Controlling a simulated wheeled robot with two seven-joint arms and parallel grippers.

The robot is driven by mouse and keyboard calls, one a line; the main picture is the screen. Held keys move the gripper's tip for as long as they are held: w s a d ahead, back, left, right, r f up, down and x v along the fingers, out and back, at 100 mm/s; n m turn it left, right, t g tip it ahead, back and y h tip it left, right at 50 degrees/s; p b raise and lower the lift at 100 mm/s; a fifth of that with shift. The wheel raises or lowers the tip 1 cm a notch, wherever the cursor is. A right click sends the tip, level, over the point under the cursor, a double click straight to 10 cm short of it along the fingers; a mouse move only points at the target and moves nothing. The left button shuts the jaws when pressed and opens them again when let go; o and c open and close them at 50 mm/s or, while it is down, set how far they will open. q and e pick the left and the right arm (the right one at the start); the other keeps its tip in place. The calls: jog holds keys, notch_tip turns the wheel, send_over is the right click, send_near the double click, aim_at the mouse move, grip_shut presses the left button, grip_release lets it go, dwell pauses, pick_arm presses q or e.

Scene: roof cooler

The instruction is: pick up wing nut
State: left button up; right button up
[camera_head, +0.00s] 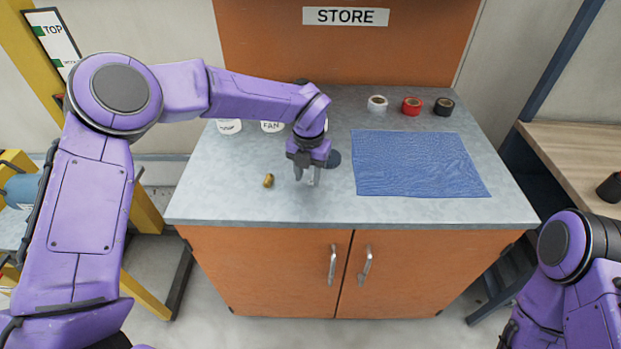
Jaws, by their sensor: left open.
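A small brass-coloured piece, which looks like the wing nut (268,180), lies on the grey worktop left of centre, near the front. My left gripper (307,180) points down over the worktop, a short way to the right of the brass piece and apart from it. Its fingers are open, and I see nothing between them. The brass piece is too small to make out its wings. My right arm shows only at the lower right edge, and its gripper is out of view.
A blue cloth (420,163) covers the right of the worktop (225,195). White (377,103), red (412,106) and black (444,107) tape rolls stand behind it. Labelled white containers, one marked FAN (272,127), stand behind my left gripper. A dark round thing (333,159) lies beside the gripper.

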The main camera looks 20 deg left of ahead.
pick_arm(q)
jog(key=shift+f, duration=0.6)
jog(key=shift+w+f, duration=0.2)
jog(key=shift+f, duration=0.2)
jog(key=shift+r, duration=0.1)
grip_shut()
